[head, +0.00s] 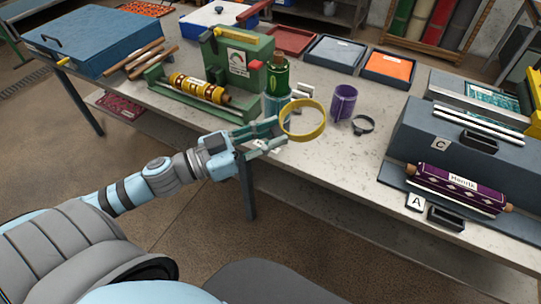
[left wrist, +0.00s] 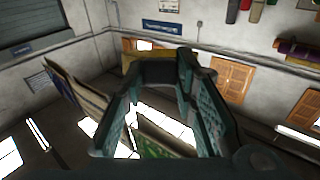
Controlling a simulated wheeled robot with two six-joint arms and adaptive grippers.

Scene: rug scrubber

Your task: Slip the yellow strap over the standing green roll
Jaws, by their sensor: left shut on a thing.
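The yellow strap (head: 303,120) is a closed round band. My left gripper (head: 280,134) is shut on its left side and holds it tilted, over the table's near edge. In the left wrist view, a yellow piece of the strap (left wrist: 133,60) shows beyond the fingers (left wrist: 168,68). The green roll (head: 278,78) stands upright in a teal holder (head: 277,106), behind and left of the strap in the head view. The strap is not around the roll; its top is clear. The strap's gripped part is hidden by the fingers. My right gripper is not in view.
A green machine with a yellow roller (head: 198,89) stands left of the green roll. Blue and orange trays lie behind.

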